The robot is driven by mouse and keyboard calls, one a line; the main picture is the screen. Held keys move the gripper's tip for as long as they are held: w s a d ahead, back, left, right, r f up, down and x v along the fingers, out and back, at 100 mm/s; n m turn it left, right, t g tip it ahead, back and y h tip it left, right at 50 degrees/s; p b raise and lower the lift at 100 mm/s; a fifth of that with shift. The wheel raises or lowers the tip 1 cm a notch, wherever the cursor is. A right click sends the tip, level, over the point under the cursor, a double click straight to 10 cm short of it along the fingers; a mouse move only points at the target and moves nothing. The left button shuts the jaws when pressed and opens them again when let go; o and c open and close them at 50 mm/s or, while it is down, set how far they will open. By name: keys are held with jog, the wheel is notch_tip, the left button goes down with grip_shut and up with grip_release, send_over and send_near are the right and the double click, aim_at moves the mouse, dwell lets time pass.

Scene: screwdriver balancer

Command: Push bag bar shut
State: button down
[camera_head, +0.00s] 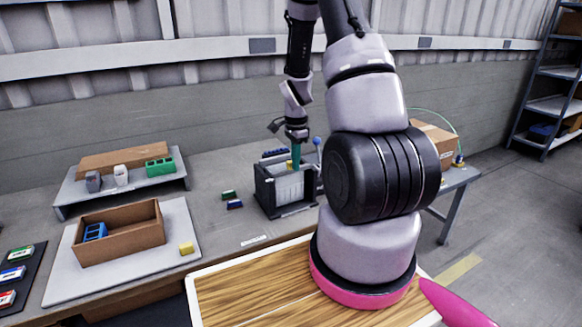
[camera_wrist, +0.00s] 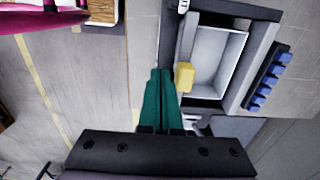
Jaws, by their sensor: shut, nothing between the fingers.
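The bagging machine (camera_head: 264,192) is a dark-framed box with a pale interior, standing on the grey bench. In the wrist view its pale open box (camera_wrist: 230,62) is right of my fingers. A yellow piece (camera_wrist: 184,76) sits at the near-left edge of that box; it also shows in the head view (camera_head: 289,165). I take it as part of the bag bar, but the bar itself is not clear. My gripper (camera_wrist: 160,72) has teal fingers, shut together and empty, just left of the yellow piece. In the head view my gripper (camera_head: 297,165) points down at the machine. Whether it touches is unclear.
A row of blue pieces (camera_wrist: 268,82) lies along the machine's far side. A green block (camera_head: 229,194) and a blue block (camera_head: 235,204) lie left of the machine. A cardboard box (camera_head: 434,142) stands right. A brown tray (camera_head: 122,243) sits on the left.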

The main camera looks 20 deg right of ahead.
jog(key=shift+w+f, duration=0.1)
jog(key=shift+f, duration=0.1)
jog(key=shift+w, duration=0.15)
jog(key=w, duration=0.7)
jog(key=shift+w+a, duration=0.1)
jog(key=shift+w, duration=0.25)
jog(key=shift+s, duration=0.1)
notch_tip(320, 180, up, 7)
jog(key=s, duration=0.1)
dwell(1.0)
